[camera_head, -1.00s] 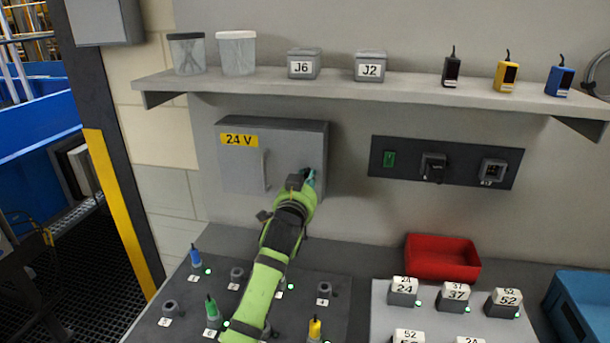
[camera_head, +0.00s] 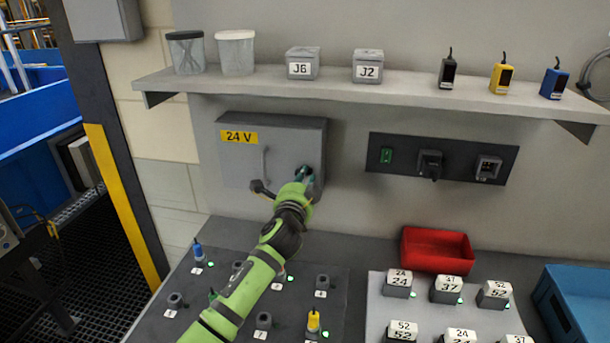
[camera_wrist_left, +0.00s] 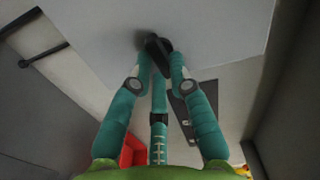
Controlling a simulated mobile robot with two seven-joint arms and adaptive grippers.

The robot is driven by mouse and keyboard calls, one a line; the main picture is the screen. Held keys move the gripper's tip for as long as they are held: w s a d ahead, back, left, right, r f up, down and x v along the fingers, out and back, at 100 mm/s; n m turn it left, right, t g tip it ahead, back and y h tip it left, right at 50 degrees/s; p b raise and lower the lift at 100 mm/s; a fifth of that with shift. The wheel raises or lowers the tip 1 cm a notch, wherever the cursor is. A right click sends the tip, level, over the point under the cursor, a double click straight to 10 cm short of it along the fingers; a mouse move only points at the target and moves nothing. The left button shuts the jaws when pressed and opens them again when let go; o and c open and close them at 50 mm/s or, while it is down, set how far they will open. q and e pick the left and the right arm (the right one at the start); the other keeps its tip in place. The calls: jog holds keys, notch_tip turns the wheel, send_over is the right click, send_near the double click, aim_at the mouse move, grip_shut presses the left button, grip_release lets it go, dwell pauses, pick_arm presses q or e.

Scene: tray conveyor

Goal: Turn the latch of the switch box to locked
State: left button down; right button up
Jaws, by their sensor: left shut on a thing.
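The grey switch box (camera_head: 235,165) with a yellow 24 V label hangs on the wall below the shelf, its door closed. A vertical handle (camera_head: 266,163) is on the door. My left gripper (camera_head: 306,174) is at the door's right side. In the left wrist view its teal fingers (camera_wrist_left: 158,60) are shut on the dark latch (camera_wrist_left: 155,44), which stands out from the grey door. The fingers cover much of the latch, so I cannot tell its exact angle. My right gripper is not in view.
A shelf (camera_head: 380,91) with jars, small boxes and tools runs above the box. A dark switch panel (camera_head: 460,158) is on the wall to the right. Below are a peg board (camera_head: 205,318), a red bin (camera_head: 437,249) and a blue bin (camera_head: 560,310).

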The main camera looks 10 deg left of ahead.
pick_arm(q)
jog(key=shift+a+r+m, duration=0.2)
jog(key=shift+a+m, duration=0.05)
jog(key=shift+m, duration=0.65)
jog(key=shift+w+r+p, duration=0.1)
jog(key=shift+p, duration=0.2)
jog(key=c, duration=1.1)
grip_release()
jog(key=shift+c, duration=0.2)
jog(key=s, duration=1.1)
jog(key=shift+s+f, duration=0.3)
jog(key=shift+s, duration=0.1)
